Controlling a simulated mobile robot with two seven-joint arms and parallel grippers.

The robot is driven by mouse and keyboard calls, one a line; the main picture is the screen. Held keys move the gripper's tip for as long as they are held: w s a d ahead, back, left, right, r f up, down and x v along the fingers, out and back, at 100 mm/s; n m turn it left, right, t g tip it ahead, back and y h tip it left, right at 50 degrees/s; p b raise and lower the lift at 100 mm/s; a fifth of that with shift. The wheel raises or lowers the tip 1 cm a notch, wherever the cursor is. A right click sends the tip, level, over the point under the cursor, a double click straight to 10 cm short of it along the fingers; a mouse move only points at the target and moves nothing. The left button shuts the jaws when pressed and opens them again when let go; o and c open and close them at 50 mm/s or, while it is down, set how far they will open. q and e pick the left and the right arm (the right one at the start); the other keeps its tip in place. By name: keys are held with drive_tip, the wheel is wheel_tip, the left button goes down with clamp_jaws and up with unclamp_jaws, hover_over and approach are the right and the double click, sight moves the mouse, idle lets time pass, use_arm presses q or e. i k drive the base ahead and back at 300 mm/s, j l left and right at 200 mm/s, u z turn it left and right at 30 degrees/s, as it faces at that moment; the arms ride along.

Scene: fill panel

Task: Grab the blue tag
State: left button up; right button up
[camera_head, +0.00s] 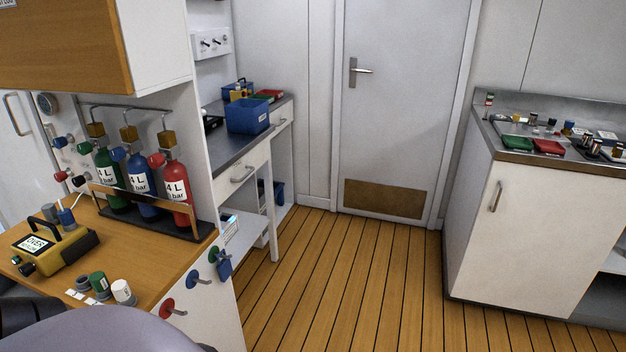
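A small blue tag (224,268) hangs on the white side panel of the wooden-topped bench, at the lower left of the head view. It appears to hang from the peg of the green round hook (212,254). A blue round hook (192,277) and a red round hook (167,307) sit lower along the same panel, with bare pegs. Neither of my grippers is in view.
The wooden bench top (150,262) carries a yellow device (52,250), several small caps and a rack with green, blue and red bottles (176,190). A counter with a blue bin (247,116) stands behind. The plank floor (350,280) is clear up to the door (405,110) and right cabinet (530,235).

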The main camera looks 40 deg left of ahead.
sight(224, 268)
drive_tip(key=i+u, duration=0.35)
drive_tip(key=i, duration=0.15)
drive_tip(key=i+l+u, duration=0.2)
drive_tip(key=i+u, duration=0.5)
drive_tip(key=i+l+u, duration=0.1)
drive_tip(key=u, duration=0.25)
drive_tip(key=i+l+u, duration=0.2)
drive_tip(key=u, duration=0.15)
drive_tip(key=i+l+u, duration=0.1)
drive_tip(key=i+u, duration=0.15)
drive_tip(key=u, duration=0.25)
drive_tip(key=i+l+u, duration=0.2)
drive_tip(key=u, duration=0.25)
drive_tip(key=i+l+u, duration=0.2)
drive_tip(key=u, duration=0.3)
drive_tip(key=i+l+u, duration=0.15)
drive_tip(key=l+u, duration=0.35)
drive_tip(key=i+l+u, duration=0.15)
drive_tip(key=l+u, duration=0.25)
drive_tip(key=i+l+u, duration=0.1)
drive_tip(key=l+u, duration=0.25)
drive_tip(key=l, duration=0.1)
